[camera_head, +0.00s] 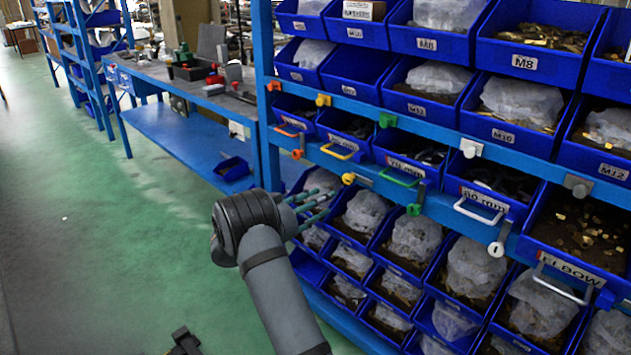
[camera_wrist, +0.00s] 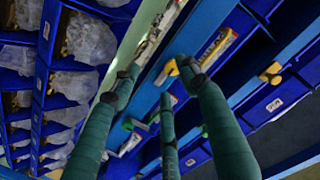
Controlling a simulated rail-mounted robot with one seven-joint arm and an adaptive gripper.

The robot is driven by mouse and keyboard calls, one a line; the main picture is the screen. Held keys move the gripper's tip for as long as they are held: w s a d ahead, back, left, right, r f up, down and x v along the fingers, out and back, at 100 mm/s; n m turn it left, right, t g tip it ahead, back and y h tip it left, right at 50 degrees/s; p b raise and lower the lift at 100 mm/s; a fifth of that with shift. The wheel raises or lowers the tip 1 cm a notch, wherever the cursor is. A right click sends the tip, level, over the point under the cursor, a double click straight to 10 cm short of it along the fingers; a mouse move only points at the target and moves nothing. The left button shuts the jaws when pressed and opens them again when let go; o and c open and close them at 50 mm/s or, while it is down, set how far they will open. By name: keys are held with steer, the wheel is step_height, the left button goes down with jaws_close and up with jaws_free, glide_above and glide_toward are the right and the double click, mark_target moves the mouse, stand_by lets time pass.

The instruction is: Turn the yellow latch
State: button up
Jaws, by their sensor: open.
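A small yellow latch (camera_head: 348,178) sits on the blue rail below the yellow drawer handle (camera_head: 340,152). Another yellow-orange latch (camera_head: 323,99) is on the rail above. My gripper (camera_head: 322,200) is just left of and below the lower yellow latch, its teal fingers open and pointing at the rack. In the wrist view the lower yellow latch (camera_wrist: 172,68) shows beyond the fingertips of my gripper (camera_wrist: 158,82), close to the right finger. Nothing is held between the fingers. Whether a finger touches the latch, I cannot tell.
Orange (camera_head: 273,85), green (camera_head: 387,120) and white (camera_head: 471,148) latches sit along the upper rail. A green handle (camera_head: 398,178) and white handle (camera_head: 479,212) jut out to the right. Bins with bags (camera_head: 352,262) lie below. Green floor (camera_head: 120,230) is free at left.

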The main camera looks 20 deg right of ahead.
mark_target(346, 181)
steer(key=shift+h, duration=0.5)
steer(key=x, duration=0.3)
steer(key=r+x, duration=0.1)
steer(key=x, duration=0.3)
steer(key=r+x, duration=0.1)
steer(key=x, duration=0.2)
steer(key=shift+w+d+r+p, duration=0.15)
steer(key=shift+d+p, duration=0.15)
steer(key=c, duration=0.4)
